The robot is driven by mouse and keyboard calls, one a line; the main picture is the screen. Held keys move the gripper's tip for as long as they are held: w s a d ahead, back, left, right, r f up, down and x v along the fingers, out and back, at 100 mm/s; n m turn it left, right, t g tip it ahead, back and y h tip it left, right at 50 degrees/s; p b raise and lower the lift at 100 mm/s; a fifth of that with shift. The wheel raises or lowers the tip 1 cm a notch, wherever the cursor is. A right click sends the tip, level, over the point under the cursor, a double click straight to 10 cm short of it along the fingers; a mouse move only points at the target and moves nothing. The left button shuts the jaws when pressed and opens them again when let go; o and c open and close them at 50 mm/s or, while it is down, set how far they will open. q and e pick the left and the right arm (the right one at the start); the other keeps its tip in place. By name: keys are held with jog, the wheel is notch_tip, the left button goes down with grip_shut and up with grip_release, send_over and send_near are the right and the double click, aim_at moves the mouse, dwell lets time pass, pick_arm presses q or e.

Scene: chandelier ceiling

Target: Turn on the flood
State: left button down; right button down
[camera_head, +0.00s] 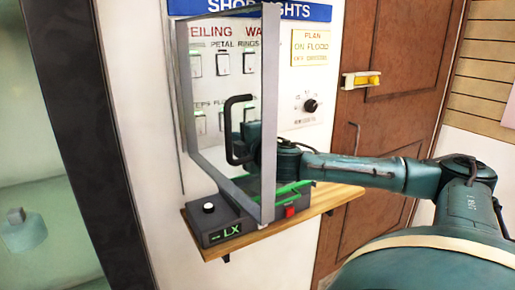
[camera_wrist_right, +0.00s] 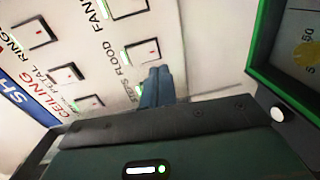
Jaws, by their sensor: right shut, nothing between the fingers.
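The wall panel (camera_head: 283,75) holds switches in two rows, labelled CEILING, WALL and PETAL RINGS above, with a lower row below. In the right wrist view the lower label reads FLOOD and FAN, and the FLOOD switch (camera_wrist_right: 142,52) shows as a white rocker in a dark frame. My right gripper (camera_wrist_right: 158,82) is shut and empty, its fingertips close beside that switch; I cannot tell whether they touch the panel. In the head view the right gripper (camera_head: 250,136) is partly hidden by the cover's frame and handle. My left gripper is not in view.
A grey-framed clear cover (camera_head: 267,95) with a black handle (camera_head: 231,130) stands swung out from the panel. Below, a wooden shelf (camera_head: 330,199) carries a dark LX box (camera_head: 216,218). A black dial (camera_head: 310,105) is at the panel's right, beside a brown door (camera_head: 385,110).

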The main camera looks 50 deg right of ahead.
jog(key=p+v, duration=0.1)
jog(key=v, duration=0.7)
jog(key=shift+s+f, duration=0.3)
jog(key=shift+f, duration=0.4)
